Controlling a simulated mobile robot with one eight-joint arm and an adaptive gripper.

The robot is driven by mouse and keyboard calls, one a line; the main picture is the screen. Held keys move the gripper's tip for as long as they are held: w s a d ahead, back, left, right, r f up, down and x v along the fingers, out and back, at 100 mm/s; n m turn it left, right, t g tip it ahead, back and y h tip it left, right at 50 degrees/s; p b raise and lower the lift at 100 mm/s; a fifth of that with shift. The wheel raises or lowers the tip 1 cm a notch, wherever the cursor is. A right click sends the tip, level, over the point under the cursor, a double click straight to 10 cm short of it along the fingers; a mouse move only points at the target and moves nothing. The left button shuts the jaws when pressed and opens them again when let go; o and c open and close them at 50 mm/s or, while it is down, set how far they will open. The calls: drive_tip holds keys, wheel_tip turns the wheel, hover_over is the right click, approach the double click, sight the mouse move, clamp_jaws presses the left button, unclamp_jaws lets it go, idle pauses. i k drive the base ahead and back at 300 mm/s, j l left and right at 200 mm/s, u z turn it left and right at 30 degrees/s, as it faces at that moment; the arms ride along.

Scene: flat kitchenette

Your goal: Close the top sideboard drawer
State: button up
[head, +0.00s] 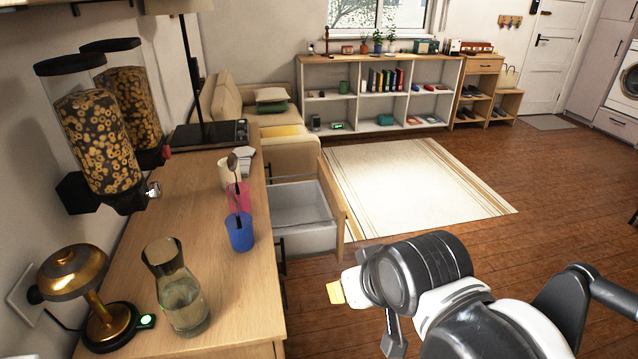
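The sideboard (225,295) has a light wooden top and runs along the left side of the head view. Its top drawer (305,203) is pulled out to the right, showing an empty-looking white-grey inside and a wooden front panel (334,195). Dark handles show along the sideboard's front. My gripper (345,291), with a yellow-tipped part, is in the lower middle, in front of and nearer than the open drawer in the picture. It appears apart from the drawer front. My arm hides much of it, and its finger opening is unclear.
A sofa (290,150) stands behind the drawer. Wooden floor and a pale rug (410,185) lie clear to the right.

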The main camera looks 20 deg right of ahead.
sight(310, 217)
drive_tip(key=i+l+u, duration=0.2)
drive_tip(key=l+u, duration=0.2)
drive_tip(key=l, duration=0.95)
drive_tip(key=l+u, duration=0.4)
drive_tip(key=l, duration=1)
drive_tip(key=i+l+u, duration=0.1)
drive_tip(key=l, duration=0.25)
drive_tip(key=i+l, duration=0.15)
drive_tip(key=l, duration=0.2)
drive_tip(key=u, duration=0.05)
